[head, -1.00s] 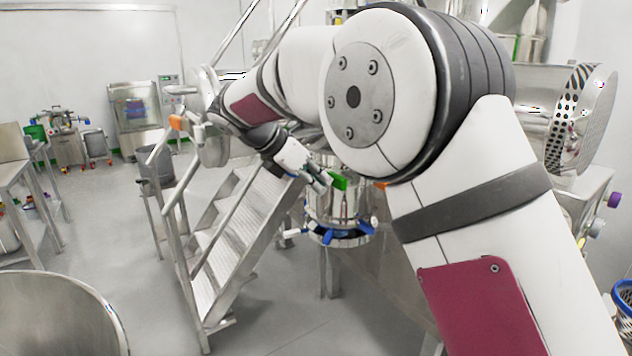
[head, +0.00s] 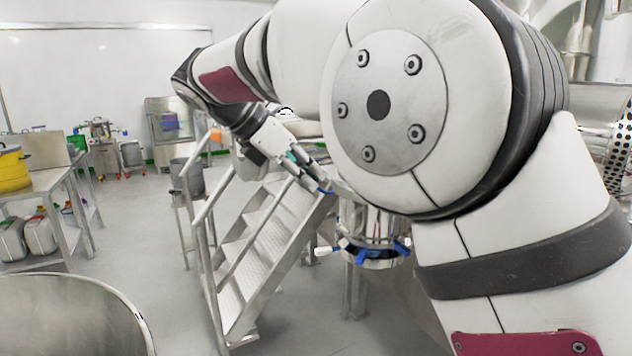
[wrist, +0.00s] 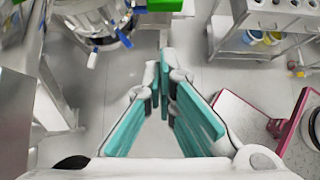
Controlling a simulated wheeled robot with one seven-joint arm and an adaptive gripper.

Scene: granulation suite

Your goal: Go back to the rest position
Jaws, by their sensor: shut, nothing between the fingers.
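My gripper (head: 322,184) is in the middle of the head view, at the end of my bent arm, pointing down and to the right. It hangs in front of the metal stairs and beside a steel vessel with blue clamps (head: 375,235). In the wrist view my gripper (wrist: 165,72) shows teal finger pads that converge, with the tips close together and nothing held between them. My arm hides much of the right half of the head view.
Metal stairs (head: 245,250) stand just below my gripper. A round steel container (head: 70,310) is at the front left. A table with a yellow tub (head: 12,170) is at the left. Grey floor (head: 150,215) is open between them. A wheeled trolley (wrist: 255,25) shows in the wrist view.

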